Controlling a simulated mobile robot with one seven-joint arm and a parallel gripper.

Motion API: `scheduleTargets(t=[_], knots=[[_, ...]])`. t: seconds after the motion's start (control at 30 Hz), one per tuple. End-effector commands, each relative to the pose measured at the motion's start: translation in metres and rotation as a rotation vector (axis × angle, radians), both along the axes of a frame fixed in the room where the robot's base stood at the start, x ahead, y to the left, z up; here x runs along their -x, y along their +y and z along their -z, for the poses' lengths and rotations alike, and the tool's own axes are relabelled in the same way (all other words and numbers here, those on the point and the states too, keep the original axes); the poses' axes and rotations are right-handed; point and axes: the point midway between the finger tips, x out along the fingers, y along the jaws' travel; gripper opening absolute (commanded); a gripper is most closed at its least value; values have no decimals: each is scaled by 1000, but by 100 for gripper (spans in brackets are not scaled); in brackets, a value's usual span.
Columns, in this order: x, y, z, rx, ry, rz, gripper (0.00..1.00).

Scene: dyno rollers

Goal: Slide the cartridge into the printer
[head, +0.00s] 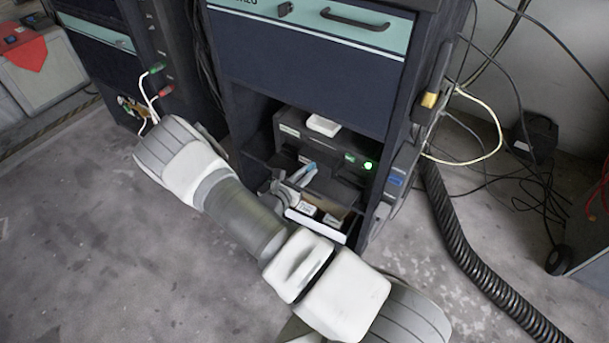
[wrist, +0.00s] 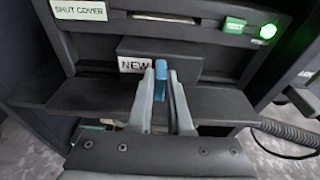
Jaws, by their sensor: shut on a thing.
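The black cartridge (wrist: 185,66) carries a white NEW label and a blue tab (wrist: 160,84). My gripper (wrist: 161,76) is shut on the blue tab in the wrist view, one grey finger on each side. The cartridge's front face is at the front of the dark printer (wrist: 208,30), below its narrow slot; how deep it sits inside cannot be told. In the head view the printer (head: 347,160) stands in the cabinet's lower bay. My gripper (head: 304,173) reaches in front of it there, and the cartridge is hard to make out.
The printer has a SHUT COVER label (wrist: 79,11), a green TEST button (wrist: 235,25) and a lit green lamp (wrist: 268,31). A dark ledge (wrist: 225,104) lies under the fingers. An open drawer (head: 318,231) with small boxes is below. A ribbed hose (head: 457,240) runs right.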

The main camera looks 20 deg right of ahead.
Motion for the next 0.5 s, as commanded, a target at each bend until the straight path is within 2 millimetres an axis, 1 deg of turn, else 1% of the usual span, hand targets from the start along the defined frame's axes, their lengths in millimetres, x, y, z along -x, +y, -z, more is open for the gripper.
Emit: scheduleTargets(t=[0.5], knots=[[-13, -17, -1, 2, -4, 0, 0]])
